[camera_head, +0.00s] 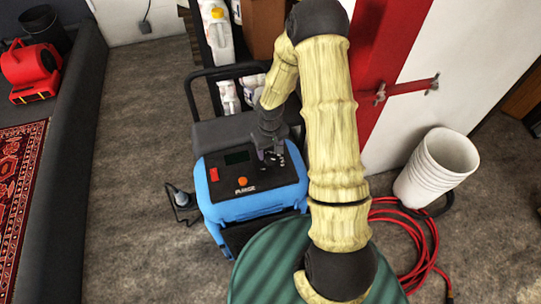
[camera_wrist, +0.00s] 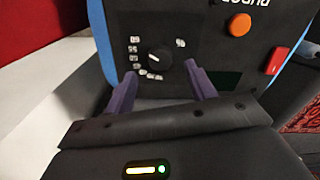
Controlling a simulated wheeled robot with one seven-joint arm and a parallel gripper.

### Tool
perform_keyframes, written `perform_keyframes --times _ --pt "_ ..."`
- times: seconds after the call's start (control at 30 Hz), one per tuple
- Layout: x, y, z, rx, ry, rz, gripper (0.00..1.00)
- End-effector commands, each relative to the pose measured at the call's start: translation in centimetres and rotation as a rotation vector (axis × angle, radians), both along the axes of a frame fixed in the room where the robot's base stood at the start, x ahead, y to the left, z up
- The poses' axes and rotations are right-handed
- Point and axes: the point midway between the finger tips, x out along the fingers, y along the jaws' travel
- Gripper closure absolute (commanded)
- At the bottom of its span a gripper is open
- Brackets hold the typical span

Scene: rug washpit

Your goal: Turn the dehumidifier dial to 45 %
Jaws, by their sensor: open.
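The dehumidifier (camera_head: 262,203) is a blue box with a black top panel, standing on the floor in the head view. Its dial (camera_wrist: 160,57) is a small round black knob with a light pointer mark, ringed by white numbers. In the wrist view the panel appears upside down and the pointer seems to aim left and slightly down; the numbers are too blurred to read surely. My gripper (camera_wrist: 161,72) is open, its two purple fingers on either side of the dial; contact cannot be told. In the head view my gripper (camera_head: 269,154) is over the panel's right part, partly hiding the dial area.
The panel also has an orange button (camera_wrist: 240,25), a red switch (camera_wrist: 276,61) and a dark display (camera_head: 237,157). A black handle frame (camera_head: 190,95) rises behind. A green round lid (camera_head: 285,265), red hose (camera_head: 418,222) and white buckets (camera_head: 436,168) are nearby.

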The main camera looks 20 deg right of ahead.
Motion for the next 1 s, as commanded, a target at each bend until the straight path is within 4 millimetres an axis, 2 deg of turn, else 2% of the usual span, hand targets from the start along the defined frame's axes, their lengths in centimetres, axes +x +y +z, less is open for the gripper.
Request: perform_keyframes --times 0.1,0.3,0.63,0.87,1.0 --pt "-0.1 0.0 -2.1 0.000 0.004 0.002 0.45" --pt "0.0 0.0 -4.1 -0.001 0.002 0.000 0.45" --pt "0.0 0.0 -4.4 0.000 0.000 0.000 0.45" --pt "0.0 0.0 -4.4 0.000 0.000 0.000 0.89" --pt "0.0 -0.1 -4.4 0.000 0.000 0.001 0.89"
